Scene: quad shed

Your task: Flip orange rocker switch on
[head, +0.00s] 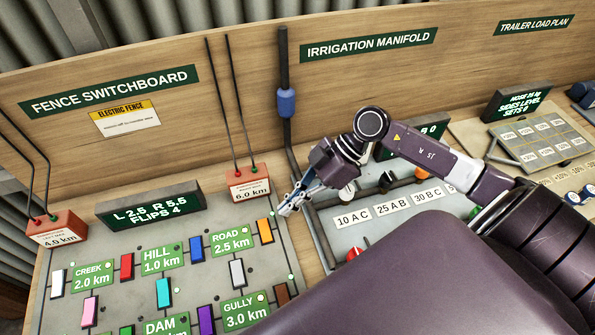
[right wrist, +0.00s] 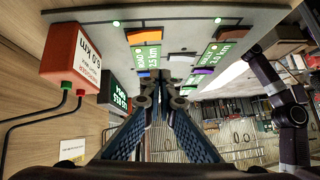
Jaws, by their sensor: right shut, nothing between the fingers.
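The orange rocker switch (head: 265,230) stands on the grey fence switchboard panel (head: 205,218), right of the green ROAD 2.5 km label (head: 232,238). Which way it is tipped I cannot tell. It also shows in the right wrist view (right wrist: 140,36), ahead of the fingers and a little left. My right gripper (head: 284,209) is shut and empty, just above and right of the orange switch, apart from it as far as I can see. Its closed fingers also show in the right wrist view (right wrist: 160,82). My left gripper does not show.
Blue (head: 196,248), grey (head: 237,273), red (head: 127,267) and brown (head: 282,293) rockers stand nearby. A red 6.0 km box (head: 248,186) with upright wires stands behind. A display (head: 150,205) reads L 2.5, R 5.5, FLIPS 4. The irrigation panel (head: 345,235) lies right.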

